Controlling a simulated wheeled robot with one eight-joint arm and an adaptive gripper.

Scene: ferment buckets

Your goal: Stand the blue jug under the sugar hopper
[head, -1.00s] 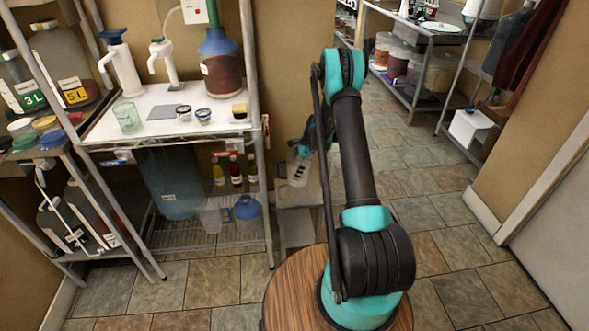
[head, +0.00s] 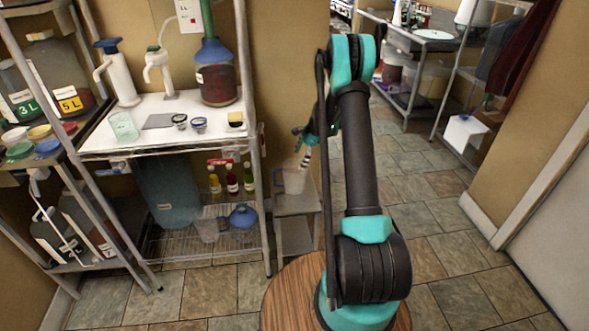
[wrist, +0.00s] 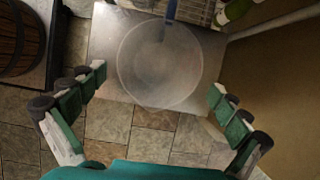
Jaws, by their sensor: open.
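A pale translucent round vessel (head: 294,181) stands upright on a small metal stand (head: 294,204) beside the shelf rack. From above, the wrist view shows its wide round outline (wrist: 160,75) and a narrow blue strip (wrist: 169,18) at its far side; I cannot tell whether the strip belongs to it. My gripper (wrist: 157,84) is open and empty, its fingers spread to either side of the vessel's outline. In the head view my gripper (head: 304,150) is just above the vessel. I cannot surely identify the blue jug or sugar hopper.
The rack's white top shelf (head: 150,138) carries a blue-topped red-brown jar (head: 216,75), white pump dispensers (head: 120,80) and small cups. Below are a large bluish container (head: 168,188), bottles and a blue funnel-like piece (head: 243,216). Tiled floor (head: 435,215) is open to the right.

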